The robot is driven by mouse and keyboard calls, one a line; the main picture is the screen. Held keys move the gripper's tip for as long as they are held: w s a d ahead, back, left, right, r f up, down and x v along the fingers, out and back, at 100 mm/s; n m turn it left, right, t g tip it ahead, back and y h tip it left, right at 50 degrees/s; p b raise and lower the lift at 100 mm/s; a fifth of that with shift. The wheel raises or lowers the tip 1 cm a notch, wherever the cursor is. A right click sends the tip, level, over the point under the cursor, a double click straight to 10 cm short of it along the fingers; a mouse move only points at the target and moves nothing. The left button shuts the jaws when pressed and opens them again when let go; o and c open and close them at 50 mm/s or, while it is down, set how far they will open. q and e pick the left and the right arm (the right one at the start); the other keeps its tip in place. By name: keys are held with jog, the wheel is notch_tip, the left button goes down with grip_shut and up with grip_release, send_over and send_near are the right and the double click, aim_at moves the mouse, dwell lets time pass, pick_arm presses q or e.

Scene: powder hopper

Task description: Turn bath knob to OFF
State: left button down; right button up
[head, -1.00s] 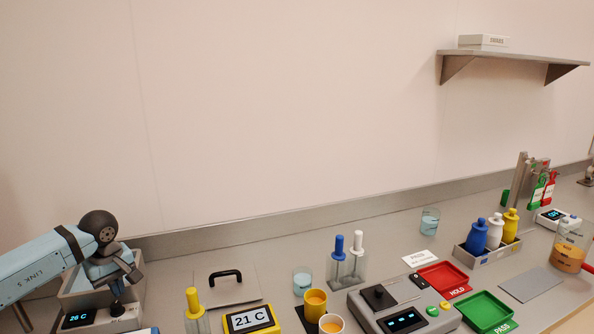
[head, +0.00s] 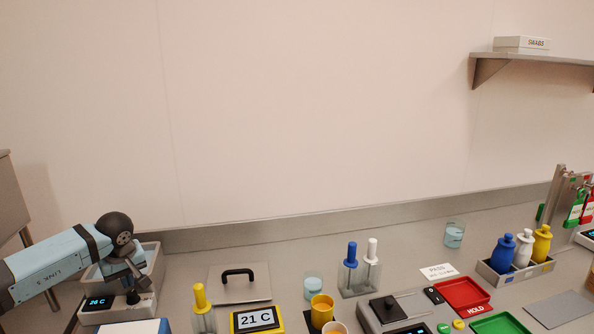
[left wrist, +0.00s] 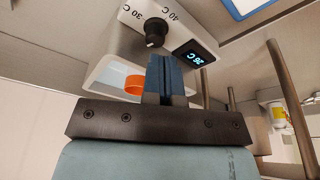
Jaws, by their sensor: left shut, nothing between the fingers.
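The water bath (head: 150,257) is a grey box at the far left of the bench with a white front panel. Its black knob (head: 133,297) is on that panel, right of a blue display (head: 97,301) that seems to read 26 C. My left gripper (head: 140,284) is shut and empty, just above the knob. In the wrist view its fingertips (left wrist: 165,62) are close to the knob; contact is unclear.
A handled lid (head: 239,283), a yellow 21 C timer (head: 257,319) and a yellow-handled tool (head: 201,299) stand to the right. A white-and-blue item (head: 135,327) lies in front.

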aim_at(134, 308)
pick_arm(q)
notch_tip(134, 308, down, 5)
jog(key=b, duration=0.3)
jog(key=shift+f, duration=0.45)
jog(key=shift+s, duration=0.15)
pick_arm(e)
jog(key=shift+w+f, duration=0.25)
jog(key=shift+f, duration=0.75)
pick_arm(q)
jog(key=shift+d+f, duration=0.1)
pick_arm(e)
jog(key=shift+r, duration=0.1)
pick_arm(q)
jog(key=shift+f, duration=0.1)
pick_arm(e)
jog(key=shift+s+a+f, duration=0.1)
jog(key=shift+f, duration=0.3)
pick_arm(q)
jog(key=shift+d+b, duration=0.15)
jog(key=shift+b, duration=0.35)
pick_arm(e)
jog(key=shift+a+r, duration=0.1)
